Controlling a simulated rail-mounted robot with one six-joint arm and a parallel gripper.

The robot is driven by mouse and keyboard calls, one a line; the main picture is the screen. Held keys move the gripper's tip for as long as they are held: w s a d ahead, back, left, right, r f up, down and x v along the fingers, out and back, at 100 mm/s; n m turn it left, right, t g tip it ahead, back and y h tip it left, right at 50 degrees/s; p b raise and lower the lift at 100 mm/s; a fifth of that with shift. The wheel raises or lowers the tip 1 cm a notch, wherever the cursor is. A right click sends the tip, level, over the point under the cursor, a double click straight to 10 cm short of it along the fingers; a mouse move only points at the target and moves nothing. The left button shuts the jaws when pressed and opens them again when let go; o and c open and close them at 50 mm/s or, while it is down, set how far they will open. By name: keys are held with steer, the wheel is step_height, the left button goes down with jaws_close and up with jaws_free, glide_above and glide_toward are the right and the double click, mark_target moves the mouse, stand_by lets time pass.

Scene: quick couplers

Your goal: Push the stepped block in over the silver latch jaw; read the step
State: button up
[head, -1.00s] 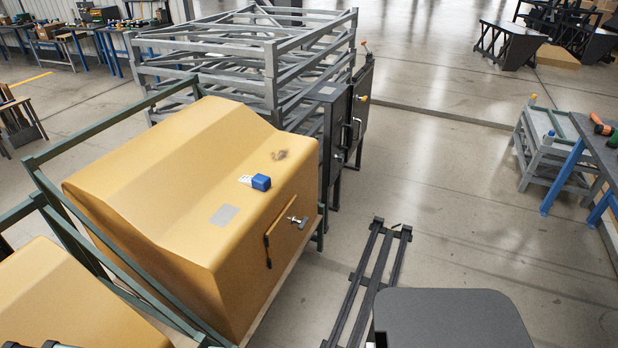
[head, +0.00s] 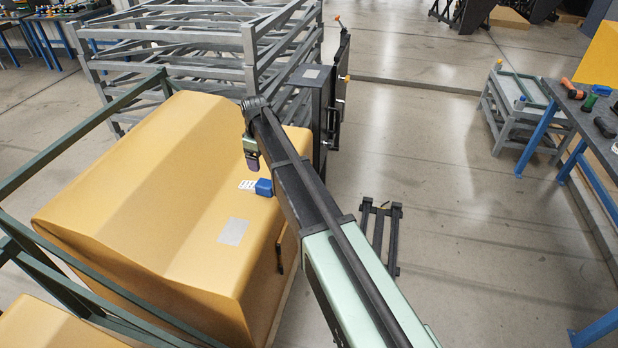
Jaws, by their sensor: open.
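The stepped block, a blue body (head: 264,187) with a white marked part (head: 246,185) on its left, lies on top of the yellow housing (head: 150,190). My gripper (head: 252,164) hangs at the end of my arm, just above and slightly left of the blue body in the picture. It is open and holds nothing visible; its fingertips are small here, and I cannot tell the height gap to the block. The silver latch jaw on the housing's right side is hidden behind my arm.
A flat grey patch (head: 233,231) is on the housing top. Green rails (head: 90,145) run along its left. A grey rack (head: 250,45) and a dark cabinet (head: 312,90) stand behind. Open floor (head: 430,160) lies to the right, with a workbench (head: 590,110) beyond.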

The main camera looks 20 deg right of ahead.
mark_target(261, 181)
steer(key=f+b, duration=0.7)
steer(key=a+f+b, duration=0.1)
steer(key=f+b, duration=0.3)
steer(key=shift+f, duration=0.15)
steer(key=shift+r, duration=0.3)
steer(key=c, duration=1.1)
